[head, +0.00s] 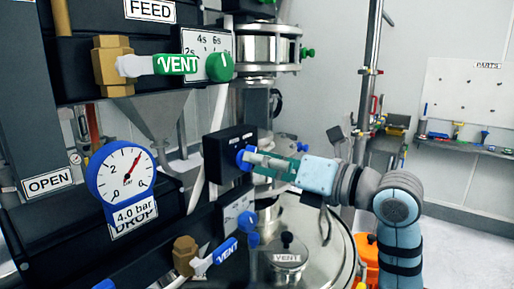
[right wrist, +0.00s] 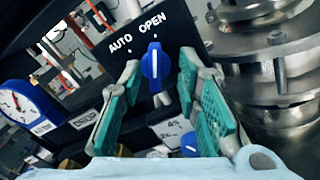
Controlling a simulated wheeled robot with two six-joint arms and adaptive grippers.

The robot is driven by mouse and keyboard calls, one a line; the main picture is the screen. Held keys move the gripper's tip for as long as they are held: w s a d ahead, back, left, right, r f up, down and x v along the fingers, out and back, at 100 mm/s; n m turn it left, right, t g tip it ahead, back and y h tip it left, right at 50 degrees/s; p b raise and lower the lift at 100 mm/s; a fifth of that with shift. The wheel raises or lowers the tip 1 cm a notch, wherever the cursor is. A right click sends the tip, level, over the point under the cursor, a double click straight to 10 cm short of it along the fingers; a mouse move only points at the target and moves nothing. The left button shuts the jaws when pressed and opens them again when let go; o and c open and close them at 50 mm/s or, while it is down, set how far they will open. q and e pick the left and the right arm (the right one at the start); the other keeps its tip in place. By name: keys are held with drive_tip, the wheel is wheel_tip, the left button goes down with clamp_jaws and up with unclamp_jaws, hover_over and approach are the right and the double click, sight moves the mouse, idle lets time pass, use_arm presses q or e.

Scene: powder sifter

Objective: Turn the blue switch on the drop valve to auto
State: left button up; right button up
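The blue switch (right wrist: 155,66) sits on a black box (right wrist: 185,32) marked AUTO and OPEN. Its white line points up at the dot under OPEN; AUTO is to the left. In the head view the box (head: 222,150) faces right and the switch (head: 243,158) shows partly behind the fingers. My right gripper (right wrist: 159,82) is open, with one teal-padded finger on each side of the switch and gaps between. In the head view my right gripper (head: 268,164) reaches the switch from the right. My left gripper is not in view.
A pressure gauge (head: 122,177) reading 4.0 bar and a DROP label stand left of the box. A steel vessel (head: 325,235) lies under my right arm.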

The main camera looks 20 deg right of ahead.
drive_tip(key=shift+a+r, duration=0.1)
drive_tip(key=shift+a, duration=0.3)
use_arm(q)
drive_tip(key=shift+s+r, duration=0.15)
use_arm(e)
drive_tip(key=shift+w, duration=0.2)
clamp_jaws()
